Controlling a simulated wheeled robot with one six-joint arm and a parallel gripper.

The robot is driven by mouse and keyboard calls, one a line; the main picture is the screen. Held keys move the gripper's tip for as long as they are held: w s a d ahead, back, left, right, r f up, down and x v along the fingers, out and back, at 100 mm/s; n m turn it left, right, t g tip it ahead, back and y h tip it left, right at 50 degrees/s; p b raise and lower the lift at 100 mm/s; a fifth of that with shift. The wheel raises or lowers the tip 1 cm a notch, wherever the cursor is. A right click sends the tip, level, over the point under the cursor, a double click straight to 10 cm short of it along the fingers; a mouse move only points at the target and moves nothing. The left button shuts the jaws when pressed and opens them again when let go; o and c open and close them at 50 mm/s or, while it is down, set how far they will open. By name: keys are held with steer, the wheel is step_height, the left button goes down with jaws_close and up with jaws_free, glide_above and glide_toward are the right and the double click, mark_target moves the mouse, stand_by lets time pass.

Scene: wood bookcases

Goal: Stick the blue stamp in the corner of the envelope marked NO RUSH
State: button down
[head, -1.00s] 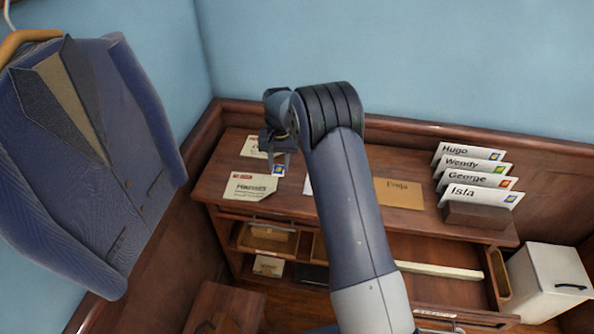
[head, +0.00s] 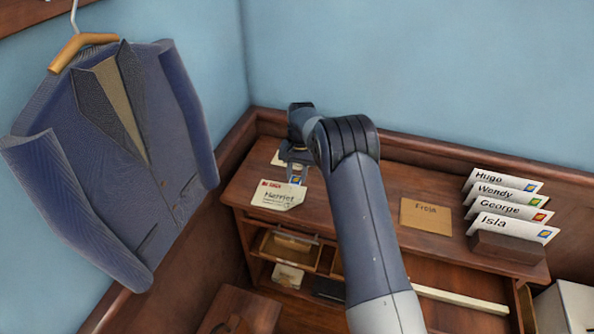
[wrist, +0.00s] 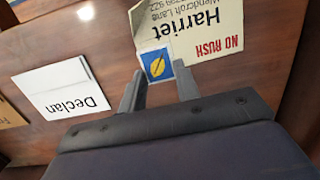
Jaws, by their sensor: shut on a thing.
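My gripper (head: 294,170) is shut on a small blue stamp (wrist: 157,65) with a white edge and a yellow leaf-like mark. The stamp also shows below the fingers in the head view (head: 295,181). The cream envelope marked NO RUSH (wrist: 215,30), addressed to Harriet, lies on the desk; it is at the left of the desk in the head view (head: 277,197). The stamp is at the envelope's corner, overlapping its edge in the wrist view, at the upper right in the head view. I cannot tell whether it touches the paper.
A white Declan envelope (wrist: 62,90) lies beside it, and a brown Freja envelope (head: 426,215) lies farther right. A wooden holder (head: 508,247) has several stamped envelopes. A jacket (head: 120,160) hangs left; drawers stand open below.

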mark_target(297, 179)
steer(key=shift+f+b, duration=1.4)
steer(key=shift+f, duration=1.4)
steer(key=c, duration=0.6)
jaws_free()
steer(key=shift+r, duration=0.15)
steer(key=shift+r+p, duration=1.75)
steer(key=shift+r, duration=1.65)
